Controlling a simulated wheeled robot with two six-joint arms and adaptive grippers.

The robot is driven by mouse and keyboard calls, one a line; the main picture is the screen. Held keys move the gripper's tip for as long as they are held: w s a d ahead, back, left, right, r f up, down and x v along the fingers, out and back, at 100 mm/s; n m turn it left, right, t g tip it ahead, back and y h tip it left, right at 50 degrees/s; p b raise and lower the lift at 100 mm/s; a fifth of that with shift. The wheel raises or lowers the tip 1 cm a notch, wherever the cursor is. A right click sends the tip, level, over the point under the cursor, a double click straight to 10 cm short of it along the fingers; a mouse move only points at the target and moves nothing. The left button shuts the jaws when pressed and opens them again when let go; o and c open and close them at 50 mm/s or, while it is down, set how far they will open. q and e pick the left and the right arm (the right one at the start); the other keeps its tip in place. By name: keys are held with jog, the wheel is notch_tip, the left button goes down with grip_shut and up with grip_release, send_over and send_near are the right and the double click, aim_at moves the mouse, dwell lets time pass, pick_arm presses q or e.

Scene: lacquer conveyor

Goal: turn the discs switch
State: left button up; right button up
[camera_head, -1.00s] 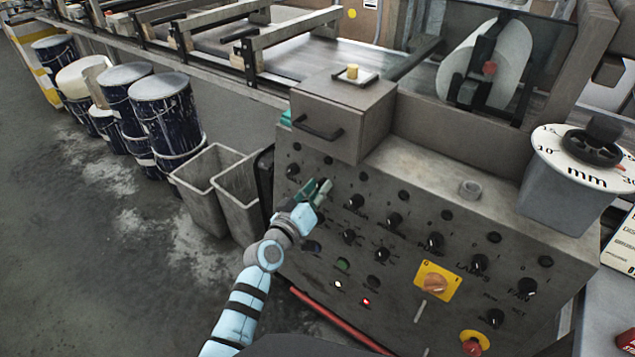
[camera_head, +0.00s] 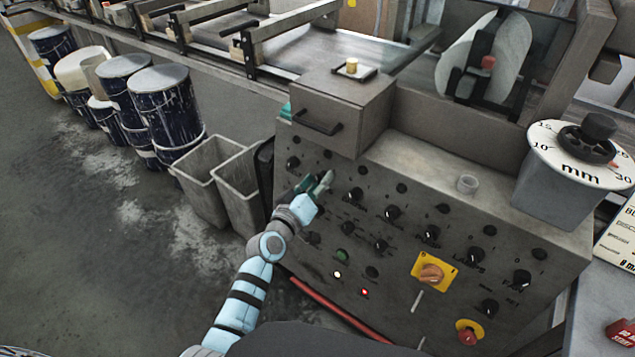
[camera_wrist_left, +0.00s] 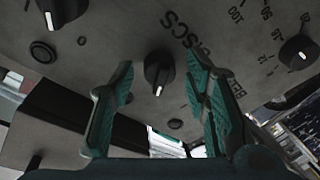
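The discs switch (camera_wrist_left: 158,72) is a round black knob with a white pointer line on the grey panel (camera_head: 405,290). The lettering "DISCS" (camera_wrist_left: 185,35) is beside it in the left wrist view. My left gripper (camera_wrist_left: 162,68) is open there, with one green finger on each side of the knob; I cannot tell whether they touch it. In the head view the left gripper (camera_head: 318,184) is at the upper left of the panel and hides what is behind it. My right gripper is not in view.
Other black knobs (camera_head: 355,195) sit close by on the panel. A drawer box (camera_head: 340,115) juts out above my gripper. A yellow-plated orange switch (camera_head: 431,274) and a red button (camera_head: 467,336) are lower right. Grey bins (camera_head: 238,190) stand left of the panel.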

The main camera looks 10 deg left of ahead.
pick_arm(q)
jog(key=v, duration=1.2)
